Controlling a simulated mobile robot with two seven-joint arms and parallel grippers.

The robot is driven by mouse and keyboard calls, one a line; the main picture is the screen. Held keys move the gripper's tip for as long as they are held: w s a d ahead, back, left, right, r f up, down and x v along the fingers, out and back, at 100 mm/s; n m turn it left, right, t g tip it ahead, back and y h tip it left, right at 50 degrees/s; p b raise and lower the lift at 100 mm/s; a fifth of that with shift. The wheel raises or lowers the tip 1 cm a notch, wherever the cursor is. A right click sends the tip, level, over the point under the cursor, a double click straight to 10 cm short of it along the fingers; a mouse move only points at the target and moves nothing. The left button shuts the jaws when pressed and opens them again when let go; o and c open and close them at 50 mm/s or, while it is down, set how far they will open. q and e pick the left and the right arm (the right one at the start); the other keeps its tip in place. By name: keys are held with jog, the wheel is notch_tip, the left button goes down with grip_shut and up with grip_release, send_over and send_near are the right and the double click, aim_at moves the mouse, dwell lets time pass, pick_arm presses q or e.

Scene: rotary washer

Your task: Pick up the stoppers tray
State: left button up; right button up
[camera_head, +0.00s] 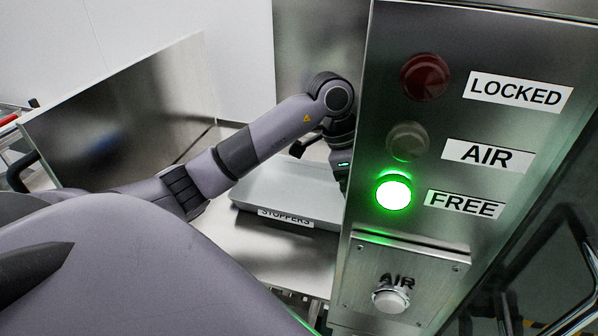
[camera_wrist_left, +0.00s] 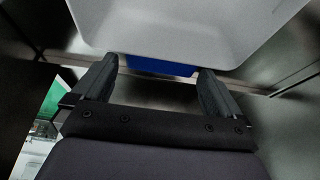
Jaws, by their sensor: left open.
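The stoppers tray (camera_head: 270,190) is a light grey, shallow tray with a white STOPPERS label on its near side. It rests on a steel surface left of the button panel in the head view, and its right end is hidden behind my arm and the panel. In the left wrist view, the pale tray (camera_wrist_left: 190,25) fills the top, just beyond my left gripper (camera_wrist_left: 157,68). The fingers are spread apart with nothing clearly held between them. In the head view my left wrist reaches over the tray's right end, and the panel hides part of the hand. My right gripper is not in view.
A steel panel (camera_head: 450,140) with a lit green FREE lamp (camera_head: 393,192) and an AIR button (camera_head: 390,299) stands close on the right. A steel wall (camera_head: 120,110) borders the left. A blue piece (camera_wrist_left: 160,67) shows beneath the tray in the wrist view.

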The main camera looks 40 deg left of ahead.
pick_arm(q)
jog(key=x, duration=0.3)
jog(key=shift+d+f, duration=0.1)
jog(key=shift+f, duration=0.05)
jog(key=c, duration=1.1)
jog(key=shift+w, duration=0.1)
